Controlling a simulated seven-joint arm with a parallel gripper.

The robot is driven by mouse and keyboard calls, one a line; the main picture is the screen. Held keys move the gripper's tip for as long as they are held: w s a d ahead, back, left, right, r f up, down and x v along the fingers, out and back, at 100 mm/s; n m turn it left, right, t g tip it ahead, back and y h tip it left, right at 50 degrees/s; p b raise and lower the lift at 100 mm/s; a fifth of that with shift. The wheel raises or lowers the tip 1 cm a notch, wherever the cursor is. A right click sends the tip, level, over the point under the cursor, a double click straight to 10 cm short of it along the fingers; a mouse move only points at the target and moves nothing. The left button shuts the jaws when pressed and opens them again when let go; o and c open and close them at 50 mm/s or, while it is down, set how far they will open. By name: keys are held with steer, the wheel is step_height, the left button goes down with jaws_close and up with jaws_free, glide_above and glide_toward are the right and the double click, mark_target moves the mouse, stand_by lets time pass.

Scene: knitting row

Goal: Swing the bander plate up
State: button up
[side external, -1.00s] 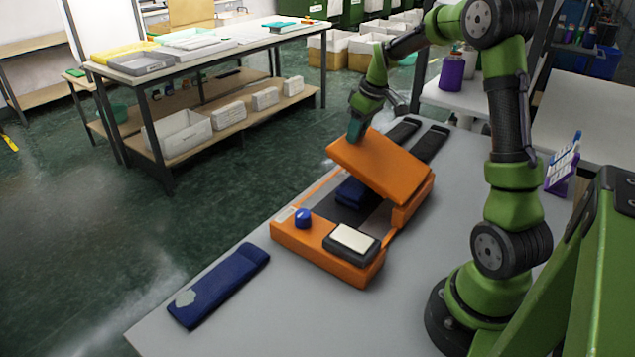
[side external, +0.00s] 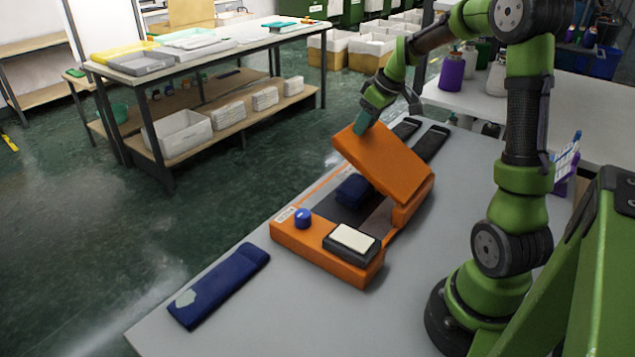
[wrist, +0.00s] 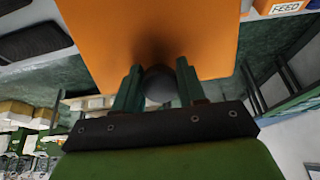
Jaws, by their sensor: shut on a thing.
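The orange bander plate (side external: 385,160) is tilted up over the orange bander base (side external: 310,255), hinged at its right side. My gripper (side external: 362,122) is at the plate's raised far edge. In the wrist view my gripper's two green fingers (wrist: 157,88) are shut on a dark round knob (wrist: 159,84) at the edge of the orange plate (wrist: 150,35). The knob is hidden in the side view. A dark blue folded piece (side external: 353,190) lies on the base under the plate, partly covered by it.
A blue button (side external: 303,217) and a white-topped pad (side external: 352,240) sit on the base's front. Another dark blue piece (side external: 220,285) lies on the grey table (side external: 200,335) at the front left. Black flat pieces (side external: 431,142) lie behind the bander.

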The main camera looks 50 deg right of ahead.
mark_target(375, 144)
steer(key=shift+s+r+t, duration=0.8)
steer(key=shift+s+r, duration=0.3)
steer(key=shift+r, duration=0.35)
steer(key=shift+s+r+t, duration=0.3)
steer(key=shift+s, duration=0.1)
steer(key=shift+s+r+t, duration=0.5)
steer(key=shift+s+r, duration=0.15)
steer(key=shift+s, duration=0.3)
